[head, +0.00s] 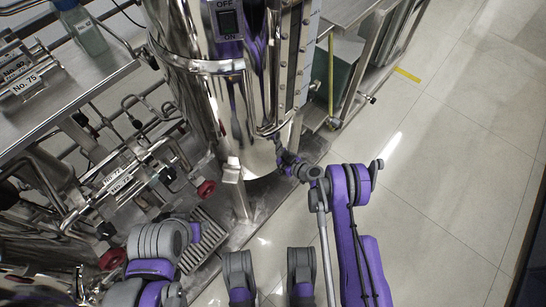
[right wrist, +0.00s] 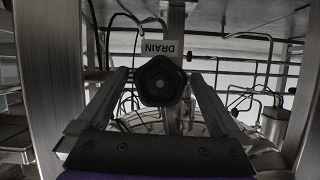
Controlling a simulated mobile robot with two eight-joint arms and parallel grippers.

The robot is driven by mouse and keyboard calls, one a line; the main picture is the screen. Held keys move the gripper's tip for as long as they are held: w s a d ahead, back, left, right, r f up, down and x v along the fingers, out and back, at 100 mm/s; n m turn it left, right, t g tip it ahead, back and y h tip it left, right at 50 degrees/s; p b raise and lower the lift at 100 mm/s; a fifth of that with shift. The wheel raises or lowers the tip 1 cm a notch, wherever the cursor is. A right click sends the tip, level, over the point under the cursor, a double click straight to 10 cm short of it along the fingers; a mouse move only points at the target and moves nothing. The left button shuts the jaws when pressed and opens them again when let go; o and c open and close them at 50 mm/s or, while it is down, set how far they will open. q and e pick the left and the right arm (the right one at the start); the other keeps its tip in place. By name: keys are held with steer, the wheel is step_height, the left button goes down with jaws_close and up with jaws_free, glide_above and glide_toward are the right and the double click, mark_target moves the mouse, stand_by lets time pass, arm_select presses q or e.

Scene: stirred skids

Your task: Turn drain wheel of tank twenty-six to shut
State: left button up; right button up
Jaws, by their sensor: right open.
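The drain wheel (right wrist: 161,81) is a dark, lobed knob in the middle of the right wrist view, under a white DRAIN label (right wrist: 161,48). My right gripper (right wrist: 159,75) is open, with one finger on each side of the wheel and a small gap visible at each side. In the head view my right gripper (head: 283,157) is low at the right side of the shiny steel tank (head: 205,105); the wheel cannot be made out there. No tank number twenty-six is readable. My left arm is folded at the lower left, and its gripper does not show.
Pipework with red knobs (head: 205,188) and number tags (head: 118,180) stands left of the tank. A steel bench (head: 75,85) is at the upper left. A steel cart frame (head: 350,80) stands right of the tank. The tiled floor (head: 440,180) at the right is clear.

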steer(key=p+v, duration=0.2)
steer(key=v, duration=0.8)
steer(key=shift+s+d, duration=0.15)
